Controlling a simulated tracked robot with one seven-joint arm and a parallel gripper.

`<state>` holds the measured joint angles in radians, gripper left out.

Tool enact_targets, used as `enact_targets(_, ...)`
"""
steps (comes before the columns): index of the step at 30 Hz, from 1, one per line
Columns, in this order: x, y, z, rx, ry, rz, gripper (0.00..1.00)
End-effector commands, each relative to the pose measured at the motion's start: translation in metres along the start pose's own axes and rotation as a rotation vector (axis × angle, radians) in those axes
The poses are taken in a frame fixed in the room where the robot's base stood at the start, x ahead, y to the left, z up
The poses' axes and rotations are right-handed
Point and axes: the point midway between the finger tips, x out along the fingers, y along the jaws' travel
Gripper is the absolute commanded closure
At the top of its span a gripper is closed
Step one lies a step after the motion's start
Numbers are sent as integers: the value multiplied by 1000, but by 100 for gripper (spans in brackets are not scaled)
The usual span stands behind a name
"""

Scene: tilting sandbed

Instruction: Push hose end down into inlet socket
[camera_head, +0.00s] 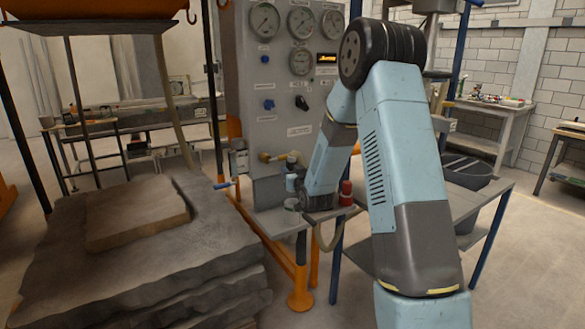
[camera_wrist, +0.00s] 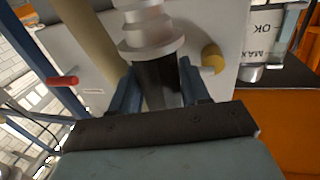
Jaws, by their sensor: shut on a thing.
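In the wrist view, my gripper (camera_wrist: 158,88) is shut on the hose end (camera_wrist: 152,84), a dark cylinder between the two blue fingers. A pale grey, ribbed fitting (camera_wrist: 147,32) lies in line with it at the top of the picture. I cannot tell whether the two are joined or only touching. I cannot clearly make out the inlet socket. A beige hose (camera_head: 325,238) loops below the shelf.
The grey gauge panel (camera_head: 262,100) stands behind, with a brass fitting (camera_head: 277,157) low on it. A red-capped item (camera_head: 346,192) stands beside my arm. A stepped rock block (camera_head: 135,250) fills the left. A metal table (camera_head: 470,205) is at right.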

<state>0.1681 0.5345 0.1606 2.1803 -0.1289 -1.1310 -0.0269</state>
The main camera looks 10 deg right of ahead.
Motion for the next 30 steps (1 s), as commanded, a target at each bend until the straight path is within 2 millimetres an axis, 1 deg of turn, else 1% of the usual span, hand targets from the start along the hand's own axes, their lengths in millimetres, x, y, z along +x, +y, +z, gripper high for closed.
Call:
enact_targets(6,0,3,18,0,0,3,98)
enact_targets(13,0,4,32,-1,0,5,98)
enact_targets(19,0,4,36,-1,2,5,98)
enact_targets(30,0,4,36,-1,2,5,98)
